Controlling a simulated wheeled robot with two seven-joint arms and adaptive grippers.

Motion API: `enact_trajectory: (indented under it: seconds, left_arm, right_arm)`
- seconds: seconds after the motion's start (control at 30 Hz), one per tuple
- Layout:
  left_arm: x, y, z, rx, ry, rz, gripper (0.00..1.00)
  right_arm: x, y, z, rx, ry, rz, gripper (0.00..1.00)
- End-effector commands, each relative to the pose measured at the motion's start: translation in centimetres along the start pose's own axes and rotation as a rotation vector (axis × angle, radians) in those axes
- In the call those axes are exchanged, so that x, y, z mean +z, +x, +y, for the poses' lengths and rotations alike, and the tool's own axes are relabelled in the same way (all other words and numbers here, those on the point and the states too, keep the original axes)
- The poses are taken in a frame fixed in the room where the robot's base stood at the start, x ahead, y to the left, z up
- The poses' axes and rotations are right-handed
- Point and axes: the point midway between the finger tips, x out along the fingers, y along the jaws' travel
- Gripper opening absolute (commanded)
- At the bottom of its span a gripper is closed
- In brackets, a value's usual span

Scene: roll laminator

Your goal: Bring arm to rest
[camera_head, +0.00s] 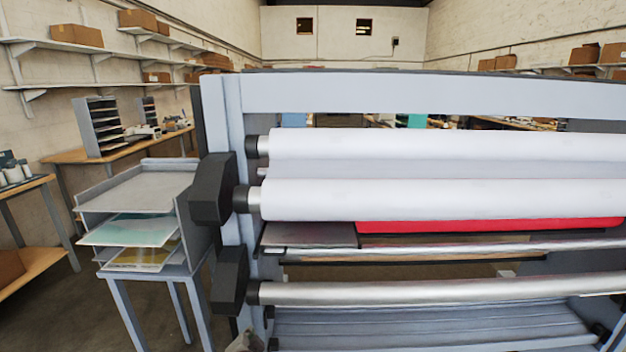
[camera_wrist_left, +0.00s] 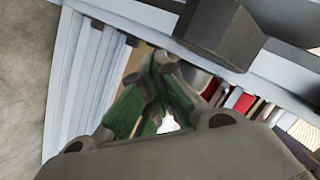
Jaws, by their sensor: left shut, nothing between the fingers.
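My left gripper (camera_wrist_left: 163,64) shows in the left wrist view with its green-padded fingers together and nothing held between them. In the head view only a small grey part of my left arm or gripper peeks in at the bottom edge, in front of the laminator's lower left corner. The roll laminator (camera_head: 420,95) fills the middle and right, with two large white rolls (camera_head: 440,200) and a bright metal roller (camera_head: 430,291) below them. In the wrist view the laminator's grey frame (camera_wrist_left: 290,62) lies close beyond the fingers. My right gripper is not in view.
A tray rack (camera_head: 140,190) with sheets stands on a small table left of the laminator. Black roller housings (camera_head: 212,190) stick out on the laminator's left side. Workbenches (camera_head: 120,148) and wall shelves with boxes line the left. Some floor is bare at lower left.

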Motion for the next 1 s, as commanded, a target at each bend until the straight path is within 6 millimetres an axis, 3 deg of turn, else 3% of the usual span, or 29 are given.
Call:
enact_trajectory:
  seconds: [0.2, 0.5, 0.7, 1.0]
  left_arm:
    - [6.2, -3.2, 1.9, 0.154, -0.194, -0.148, 0.00]
    - [12.5, -9.3, 4.6, 0.357, -0.408, -0.338, 0.00]
    - [14.5, -12.5, 5.6, 0.445, -0.485, -0.418, 0.00]
    - [16.1, -15.7, 6.3, 0.524, -0.545, -0.489, 0.00]
  right_arm:
    - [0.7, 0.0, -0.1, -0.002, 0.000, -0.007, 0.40]
    - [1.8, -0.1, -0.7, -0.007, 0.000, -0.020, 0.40]
    - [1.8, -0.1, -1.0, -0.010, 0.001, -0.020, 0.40]
    - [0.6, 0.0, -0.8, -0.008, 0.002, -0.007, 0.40]
